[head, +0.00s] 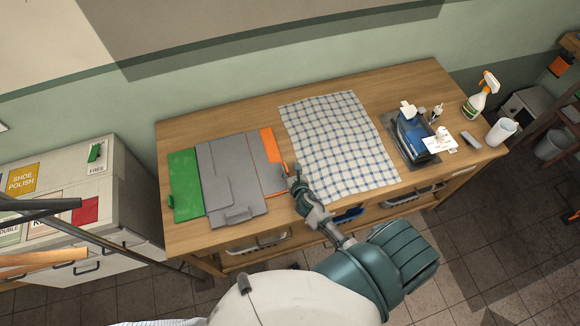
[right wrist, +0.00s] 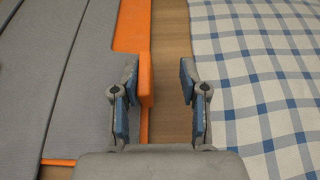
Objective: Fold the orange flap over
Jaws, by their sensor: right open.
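The orange flap (head: 270,146) lies flat along the right side of the grey folding board (head: 228,165) on the wooden table. In the right wrist view the flap (right wrist: 131,27) runs down from the top, with a raised orange tab (right wrist: 147,80) at its edge. My right gripper (head: 291,174) is at the flap's right edge. Its fingers are open, with the tab between them, close to the left finger; I cannot tell whether they touch. The right finger stands apart over bare wood. The flap's near part is partly hidden by the gripper. My left gripper is not in view.
A green flap (head: 184,185) lies on the board's left side. A blue-checked cloth (head: 340,145) lies to the right of the gripper. Farther right stand a blue iron (head: 413,135), a spray bottle (head: 481,97) and a white cup (head: 501,131). A narrow strip of bare wood separates flap and cloth.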

